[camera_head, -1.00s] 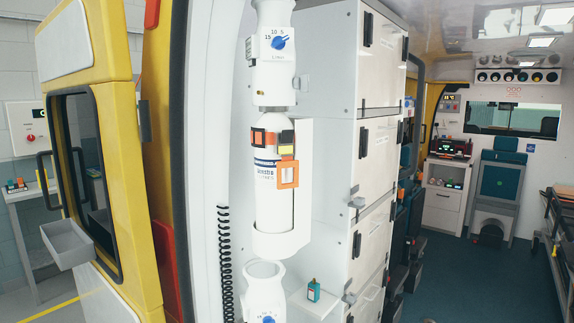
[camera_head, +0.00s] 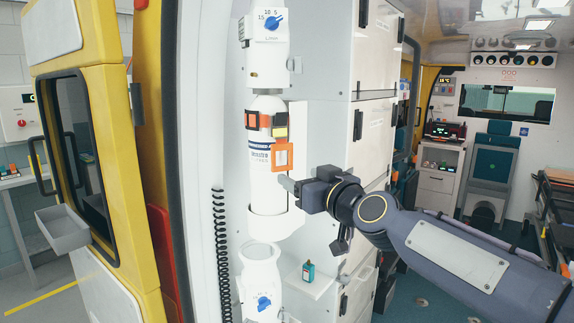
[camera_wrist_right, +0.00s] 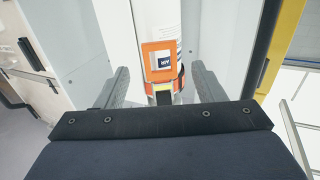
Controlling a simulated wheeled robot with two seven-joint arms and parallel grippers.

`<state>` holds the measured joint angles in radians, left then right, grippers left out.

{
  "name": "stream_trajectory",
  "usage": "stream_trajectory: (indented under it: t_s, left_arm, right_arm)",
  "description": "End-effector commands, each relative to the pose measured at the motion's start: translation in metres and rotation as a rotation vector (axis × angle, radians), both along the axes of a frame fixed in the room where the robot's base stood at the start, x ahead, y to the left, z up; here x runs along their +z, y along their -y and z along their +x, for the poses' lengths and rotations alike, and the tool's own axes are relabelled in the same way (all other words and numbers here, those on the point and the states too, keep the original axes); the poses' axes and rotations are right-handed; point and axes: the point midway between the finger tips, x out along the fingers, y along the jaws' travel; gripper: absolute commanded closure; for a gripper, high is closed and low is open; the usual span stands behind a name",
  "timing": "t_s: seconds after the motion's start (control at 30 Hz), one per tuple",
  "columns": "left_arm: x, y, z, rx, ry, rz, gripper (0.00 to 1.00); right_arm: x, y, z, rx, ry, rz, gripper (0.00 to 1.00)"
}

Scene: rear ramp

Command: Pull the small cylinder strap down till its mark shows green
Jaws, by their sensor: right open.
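The small white cylinder (camera_head: 267,190) stands upright in a white wall holder. A dark strap with orange parts (camera_head: 257,121) goes around its upper part. A yellow patch (camera_head: 280,132) shows on the strap, and an orange-framed tag (camera_head: 283,155) hangs below it. My right gripper (camera_head: 287,184) is just right of the cylinder, below the tag. In the right wrist view the open fingers (camera_wrist_right: 158,90) are on either side of the cylinder, with the orange tag (camera_wrist_right: 160,62) and strap (camera_wrist_right: 164,93) between them, seemingly not gripped. My left gripper is out of view.
White cabinets (camera_head: 372,130) stand right behind the cylinder. A lower white holder (camera_head: 262,275) with a blue knob is beneath it, beside a small shelf with a teal bottle (camera_head: 308,271). A black coiled cord (camera_head: 221,250) hangs at left. The yellow door (camera_head: 100,200) is open.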

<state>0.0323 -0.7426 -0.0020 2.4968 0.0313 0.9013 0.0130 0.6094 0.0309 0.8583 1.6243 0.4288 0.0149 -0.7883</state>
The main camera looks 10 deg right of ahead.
Motion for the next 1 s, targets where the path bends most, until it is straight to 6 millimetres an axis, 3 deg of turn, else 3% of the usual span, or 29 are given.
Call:
stream_trajectory:
  t_s: [0.1,0.33,0.6,0.87,1.0]
  left_arm:
    - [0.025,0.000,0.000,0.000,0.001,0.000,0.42]
    - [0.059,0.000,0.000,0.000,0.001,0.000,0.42]
    - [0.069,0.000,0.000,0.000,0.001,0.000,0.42]
    - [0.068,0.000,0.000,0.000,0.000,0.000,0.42]
    - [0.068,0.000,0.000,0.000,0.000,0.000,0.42]
  right_arm:
    - [0.007,-0.005,0.011,0.005,-0.006,0.002,0.37]
    - [0.005,-0.014,0.042,0.008,-0.007,0.003,0.37]
    - [0.000,-0.019,0.065,0.004,-0.004,-0.002,0.37]
    - [-0.002,-0.019,0.066,0.003,-0.003,-0.003,0.37]
    - [-0.002,-0.019,0.066,0.003,-0.003,-0.003,0.52]
